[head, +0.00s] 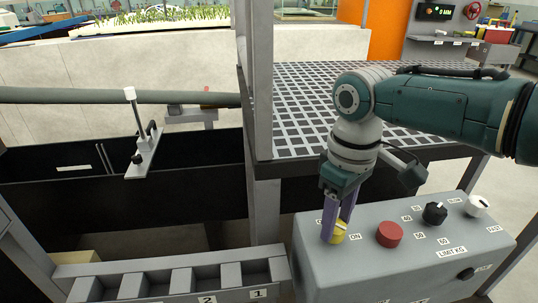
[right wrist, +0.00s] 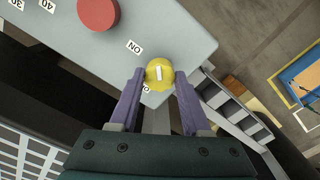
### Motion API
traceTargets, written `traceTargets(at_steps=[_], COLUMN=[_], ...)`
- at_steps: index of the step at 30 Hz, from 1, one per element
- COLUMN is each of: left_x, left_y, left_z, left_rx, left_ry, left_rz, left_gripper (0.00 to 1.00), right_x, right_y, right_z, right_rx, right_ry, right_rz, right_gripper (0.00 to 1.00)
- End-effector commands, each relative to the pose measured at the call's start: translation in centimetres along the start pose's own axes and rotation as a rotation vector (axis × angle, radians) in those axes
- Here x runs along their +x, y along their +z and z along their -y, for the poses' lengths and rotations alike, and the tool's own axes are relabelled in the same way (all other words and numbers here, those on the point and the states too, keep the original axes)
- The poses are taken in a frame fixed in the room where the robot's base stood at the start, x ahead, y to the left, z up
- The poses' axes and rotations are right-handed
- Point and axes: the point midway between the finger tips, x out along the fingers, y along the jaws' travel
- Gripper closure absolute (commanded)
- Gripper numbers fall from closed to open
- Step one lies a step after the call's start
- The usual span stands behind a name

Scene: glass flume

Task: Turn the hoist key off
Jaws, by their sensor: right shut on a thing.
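The hoist key is a round yellow knob (head: 338,233) with a pale bar mark, on the left part of a grey control box (head: 400,265). It also shows in the right wrist view (right wrist: 160,74), near an "ON" label and a second label that is partly covered. In the right wrist view the pale bar points roughly between the labels; I cannot tell its exact setting. My right gripper (head: 340,222) comes down from above, its purple fingers on both sides of the knob and shut on it. The right wrist view shows the fingers (right wrist: 158,78) too. My left gripper is not in view.
On the same box are a red button (head: 389,234), a black dial (head: 435,213) with numbers and a white knob (head: 478,206). A metal grating platform (head: 310,100) lies behind. A slotted rack (head: 180,280) with numbered labels stands left of the box.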

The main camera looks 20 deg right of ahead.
Motion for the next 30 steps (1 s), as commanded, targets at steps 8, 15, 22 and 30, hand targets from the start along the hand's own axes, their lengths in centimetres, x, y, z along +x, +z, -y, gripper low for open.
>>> traceTargets(at_steps=[8,15,22,30], left_x=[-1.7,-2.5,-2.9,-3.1], left_y=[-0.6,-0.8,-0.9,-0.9], left_z=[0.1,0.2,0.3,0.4], left_rx=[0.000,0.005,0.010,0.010], left_ry=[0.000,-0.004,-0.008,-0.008], left_rz=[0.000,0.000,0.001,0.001], left_gripper=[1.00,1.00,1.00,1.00], right_x=[-0.3,-0.2,-0.1,-0.1], right_y=[-0.1,-0.1,-0.1,-0.1], right_z=[0.2,0.2,0.1,0.1], right_rx=[0.264,0.479,0.643,0.755], right_ry=[-0.004,-0.004,-0.003,-0.002], right_rz=[-0.001,-0.001,-0.002,-0.002], right_gripper=[1.00,1.00,1.00,1.00])
